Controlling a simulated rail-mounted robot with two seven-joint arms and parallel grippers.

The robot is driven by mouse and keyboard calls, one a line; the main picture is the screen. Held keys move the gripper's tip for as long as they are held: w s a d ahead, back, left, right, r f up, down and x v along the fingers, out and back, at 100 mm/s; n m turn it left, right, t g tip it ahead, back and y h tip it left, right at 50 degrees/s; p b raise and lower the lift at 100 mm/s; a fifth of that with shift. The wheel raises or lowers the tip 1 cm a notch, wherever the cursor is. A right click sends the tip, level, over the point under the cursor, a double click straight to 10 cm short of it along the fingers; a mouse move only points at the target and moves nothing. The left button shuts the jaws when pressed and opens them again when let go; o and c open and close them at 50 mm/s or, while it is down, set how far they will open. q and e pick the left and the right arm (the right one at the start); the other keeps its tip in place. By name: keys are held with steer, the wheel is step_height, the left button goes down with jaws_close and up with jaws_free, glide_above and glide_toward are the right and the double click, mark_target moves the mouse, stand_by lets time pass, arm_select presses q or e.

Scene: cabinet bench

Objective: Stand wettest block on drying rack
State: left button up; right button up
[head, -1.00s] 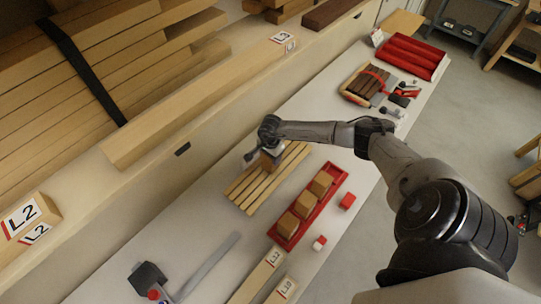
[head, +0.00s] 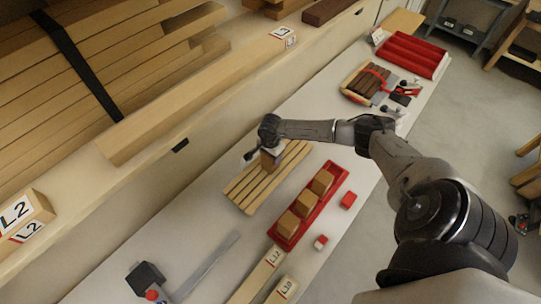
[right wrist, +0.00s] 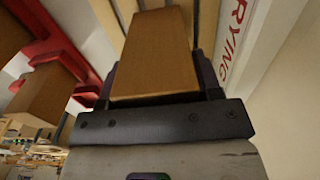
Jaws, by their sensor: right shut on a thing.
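My right gripper (head: 270,149) is shut on a brown wooden block (head: 270,160) at the upper part of the slatted wooden drying rack (head: 246,190). The block looks upright; I cannot tell whether its base touches the slats. In the right wrist view the block (right wrist: 155,50) sits between the two dark fingers (right wrist: 155,85), over pale slats. Three similar blocks stand in the red tray (head: 278,237) to the right of the rack; the middle one (head: 303,204) shows clearly. My left gripper is out of view.
A small red block (head: 348,200) and a red-and-white one (head: 320,242) lie beside the tray. Labelled boards (head: 262,272) and a grey bar (head: 205,265) lie at the front. A wooden ledge (head: 170,120) runs along the left.

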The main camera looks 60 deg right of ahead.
steer(key=o, duration=0.9)
steer(key=shift+c, duration=0.2)
steer(key=o, duration=0.3)
steer(key=shift+c, duration=0.6)
steer(key=shift+r, duration=0.1)
steer(key=shift+r+p, duration=1.1)
steer(key=shift+r, duration=0.55)
steer(key=shift+r+p, duration=1.9)
steer(key=shift+r, duration=1.4)
